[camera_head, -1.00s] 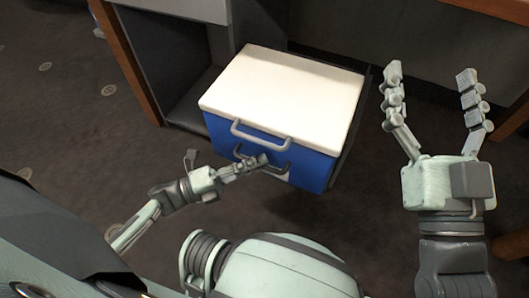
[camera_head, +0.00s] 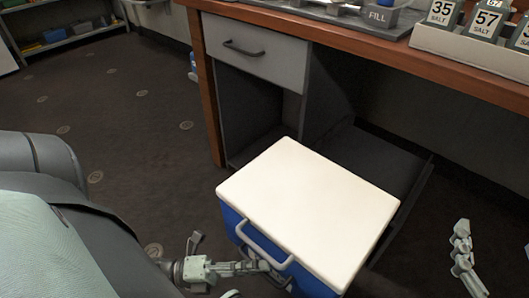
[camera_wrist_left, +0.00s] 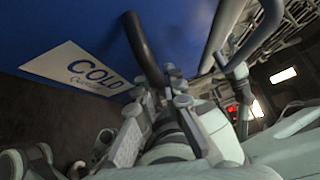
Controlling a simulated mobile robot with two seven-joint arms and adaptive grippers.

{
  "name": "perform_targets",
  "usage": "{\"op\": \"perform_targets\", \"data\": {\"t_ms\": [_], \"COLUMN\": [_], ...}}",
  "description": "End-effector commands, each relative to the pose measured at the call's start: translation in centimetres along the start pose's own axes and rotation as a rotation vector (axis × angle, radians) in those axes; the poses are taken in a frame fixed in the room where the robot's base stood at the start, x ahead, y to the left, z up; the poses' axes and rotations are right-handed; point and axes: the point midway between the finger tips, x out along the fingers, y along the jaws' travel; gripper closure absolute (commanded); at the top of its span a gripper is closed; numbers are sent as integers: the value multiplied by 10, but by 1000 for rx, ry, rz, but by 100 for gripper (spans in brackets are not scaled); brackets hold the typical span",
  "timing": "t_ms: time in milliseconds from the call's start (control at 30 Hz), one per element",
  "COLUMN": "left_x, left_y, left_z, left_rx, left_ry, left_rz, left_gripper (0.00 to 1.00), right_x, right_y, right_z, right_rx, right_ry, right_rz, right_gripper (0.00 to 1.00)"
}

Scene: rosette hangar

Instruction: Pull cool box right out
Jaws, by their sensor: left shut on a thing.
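The cool box (camera_head: 310,205) has a white lid and a blue body. It stands below the desk front, in front of the open grey cabinet. A pale grey handle (camera_head: 262,246) sits on its front. A darker lower handle (camera_wrist_left: 145,50) shows in the left wrist view, beside a COLD label (camera_wrist_left: 85,70). My left gripper (camera_head: 262,267) is shut on this lower handle, close to the blue front; the head view hides part of the grip.
A dark flat panel (camera_head: 375,160) lies behind the box. The floor (camera_head: 120,110) to the left is clear; shelves (camera_head: 65,30) stand far left.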

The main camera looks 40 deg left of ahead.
Motion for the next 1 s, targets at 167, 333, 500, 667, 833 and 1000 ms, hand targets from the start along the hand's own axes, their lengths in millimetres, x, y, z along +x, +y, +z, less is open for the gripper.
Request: {"op": "perform_targets", "data": {"t_ms": [167, 333, 500, 667, 833, 1000], "left_x": [-3, -3, -3, -3, -3, -3], "left_y": [-1, -1, -1, -1, -1, -1], "left_z": [-1, -1, -1, -1, -1, -1], "left_rx": [2, 3, 3, 3, 3, 2], "left_ry": [-1, -2, -2, -2, -2, -2], "left_rz": [0, 0, 0, 0, 0, 0], "left_gripper": [100, 100, 100, 76, 69, 69], "right_x": [0, 0, 0, 0, 0, 0], "right_y": [2, 2, 2, 2, 2, 2], "right_z": [4, 4, 4, 4, 4, 5], "right_rx": [-3, -3, -3, -4, -4, -3], "right_ry": [-19, -22, -21, -21, -20, -22], "right_rz": [3, 4, 4, 4, 4, 3], "right_gripper": [22, 22, 22, 22, 22, 22]}}
